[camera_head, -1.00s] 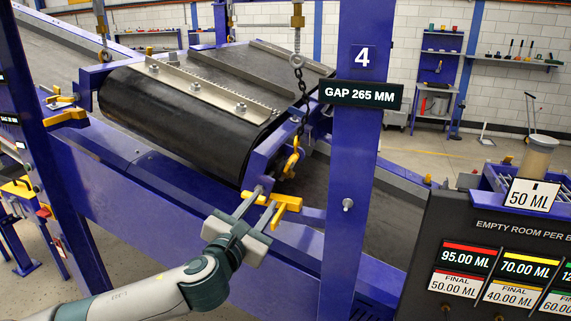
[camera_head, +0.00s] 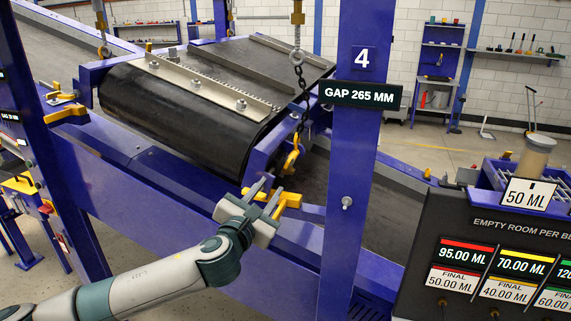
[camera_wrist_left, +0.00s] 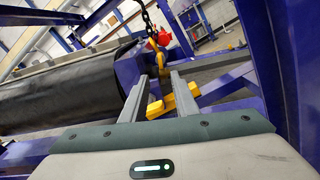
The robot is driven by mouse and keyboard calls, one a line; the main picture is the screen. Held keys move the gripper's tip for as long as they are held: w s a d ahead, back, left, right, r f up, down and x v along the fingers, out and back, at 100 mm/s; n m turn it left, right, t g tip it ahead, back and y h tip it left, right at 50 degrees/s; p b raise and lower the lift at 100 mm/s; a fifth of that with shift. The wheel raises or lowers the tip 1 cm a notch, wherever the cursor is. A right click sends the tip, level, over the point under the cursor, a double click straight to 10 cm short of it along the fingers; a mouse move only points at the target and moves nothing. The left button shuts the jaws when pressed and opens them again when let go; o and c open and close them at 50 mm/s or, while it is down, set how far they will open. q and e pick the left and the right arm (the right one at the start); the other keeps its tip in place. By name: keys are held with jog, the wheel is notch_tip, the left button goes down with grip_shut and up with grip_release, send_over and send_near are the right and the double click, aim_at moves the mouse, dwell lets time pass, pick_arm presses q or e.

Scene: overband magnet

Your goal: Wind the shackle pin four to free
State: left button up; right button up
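A yellow shackle (camera_head: 291,157) hangs at the lower end of a dark chain (camera_head: 304,100), beside the magnet's blue end frame and left of the post marked 4 (camera_head: 361,57). It also shows beyond my fingers in the left wrist view (camera_wrist_left: 155,55). A red piece (camera_wrist_left: 163,38) shows beside it there; I cannot tell whether it is the pin. My left gripper (camera_head: 272,187) is just below the shackle, over a yellow bar (camera_head: 290,199). Its two fingers stand apart in the left wrist view (camera_wrist_left: 161,82), with no shackle part between them. My right gripper is not in view.
The black belted magnet (camera_head: 185,120) hangs above the conveyor at left. The blue post with the "GAP 265 MM" sign (camera_head: 362,95) stands close right of my gripper. A dark panel (camera_head: 460,225) with volume readouts and a 50 ML container (camera_head: 535,155) stand at right.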

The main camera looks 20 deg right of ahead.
aim_at(286, 165)
pick_arm(q)
jog(key=p+x, duration=0.3)
jog(key=x, duration=0.8)
jog(key=shift+d, duration=0.1)
jog(key=shift+p+x, duration=0.4)
jog(key=shift+x, duration=0.65)
grip_shut()
